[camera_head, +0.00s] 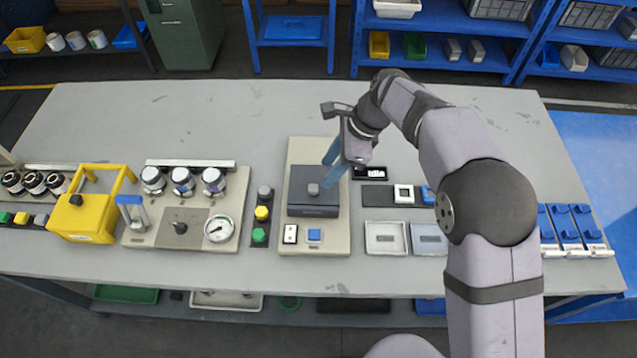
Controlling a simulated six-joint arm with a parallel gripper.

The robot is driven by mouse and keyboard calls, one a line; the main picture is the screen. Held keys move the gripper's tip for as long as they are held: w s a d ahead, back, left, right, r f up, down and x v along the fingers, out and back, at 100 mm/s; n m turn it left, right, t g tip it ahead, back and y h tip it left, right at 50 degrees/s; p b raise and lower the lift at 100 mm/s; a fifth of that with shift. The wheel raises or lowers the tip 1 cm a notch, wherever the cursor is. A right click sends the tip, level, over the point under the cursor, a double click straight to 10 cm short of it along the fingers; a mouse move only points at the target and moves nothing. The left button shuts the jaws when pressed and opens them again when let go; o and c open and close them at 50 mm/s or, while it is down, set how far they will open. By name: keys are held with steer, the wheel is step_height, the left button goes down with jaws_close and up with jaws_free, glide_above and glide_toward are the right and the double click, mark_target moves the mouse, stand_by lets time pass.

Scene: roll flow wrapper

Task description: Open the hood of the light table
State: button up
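The light table (300,155) is a beige base standing near the middle of the bench. Its hood (313,210) is a dark grey box lying closed on the base, with a small grey knob (313,190) on top. I cannot tell the height of the fingertips over the hood. What lies under the hood is hidden.
A white switch (290,234) and a blue button (314,235) sit at the base's front. Left are coloured buttons (261,213) and a gauge panel (170,240). Right are a small display (370,173) and white trays (386,238). The bench behind is clear.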

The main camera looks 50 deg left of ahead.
mark_target(314, 187)
steer(key=shift+p+x, duration=1.3)
steer(key=shift+x, duration=2.4)
steer(key=shift+a, duration=0.1)
jaws_close()
